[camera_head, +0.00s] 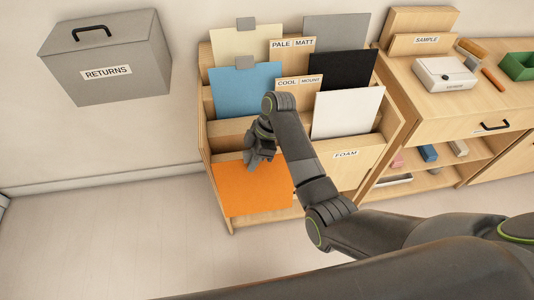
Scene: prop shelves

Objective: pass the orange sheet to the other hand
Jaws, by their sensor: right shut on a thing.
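The orange sheet (243,192) hangs below my right gripper (255,163), in front of the lower left part of the wooden rack. My right gripper is shut on its top edge, and the fingers hide a little of that edge. I cannot tell whether the sheet touches the rack's front. My left gripper is not in view.
The wooden rack (352,165) holds blue (238,92), white (347,112), black (345,70), grey and cream sheets behind dividers. A grey RETURNS box (115,82) is on the wall at left. A counter with a drawer (470,122) adjoins at right. Floor at left is clear.

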